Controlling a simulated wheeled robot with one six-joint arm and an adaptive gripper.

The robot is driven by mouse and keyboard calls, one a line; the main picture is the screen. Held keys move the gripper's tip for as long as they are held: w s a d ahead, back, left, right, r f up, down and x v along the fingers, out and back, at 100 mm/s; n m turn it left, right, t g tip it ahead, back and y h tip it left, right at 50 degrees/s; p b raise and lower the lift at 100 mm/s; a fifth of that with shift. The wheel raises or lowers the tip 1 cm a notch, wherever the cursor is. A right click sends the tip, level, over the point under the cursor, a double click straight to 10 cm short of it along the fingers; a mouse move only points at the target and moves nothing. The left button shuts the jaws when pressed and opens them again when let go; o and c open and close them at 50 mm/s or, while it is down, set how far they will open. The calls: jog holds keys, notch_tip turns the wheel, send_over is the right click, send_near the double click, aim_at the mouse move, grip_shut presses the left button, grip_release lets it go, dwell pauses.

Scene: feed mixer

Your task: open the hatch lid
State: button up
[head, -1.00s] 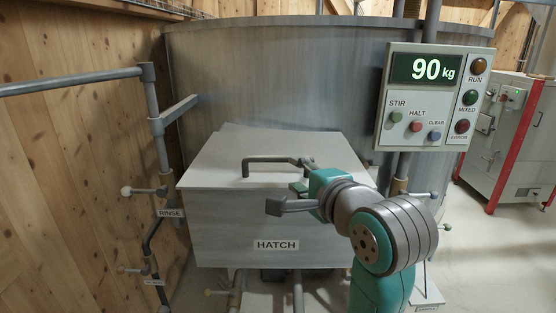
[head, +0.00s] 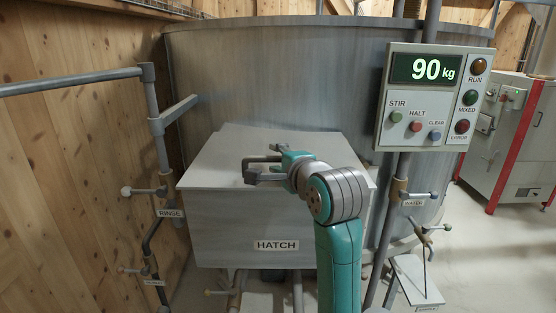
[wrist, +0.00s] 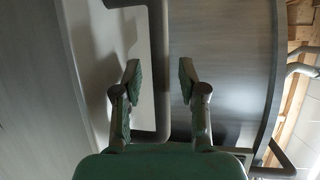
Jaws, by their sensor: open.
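The hatch lid (head: 218,150) is the pale grey sloping top of the box labelled HATCH, and it lies shut against the tank. Its dark bar handle (head: 260,158) stands on the lid, partly hidden by my gripper (head: 258,172). In the wrist view, the handle (wrist: 159,55) runs up the picture between the two spread fingers of my gripper (wrist: 159,72), with a gap on either side. The handle bends to the left near the palm. My gripper is open and holds nothing. I cannot tell how deep the bar sits between the fingers.
A control box (head: 436,97) reading 90 kg stands on a post at the right. Pipes and a valve marked RINSE (head: 171,213) are at the left by the wooden wall. The large tank (head: 280,70) rises behind the lid. A red-framed cabinet (head: 508,130) stands far right.

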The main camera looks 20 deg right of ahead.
jog(key=shift+c, duration=0.2)
grip_shut()
jog(key=shift+w+r, duration=0.1)
jog(key=shift+r, duration=0.05)
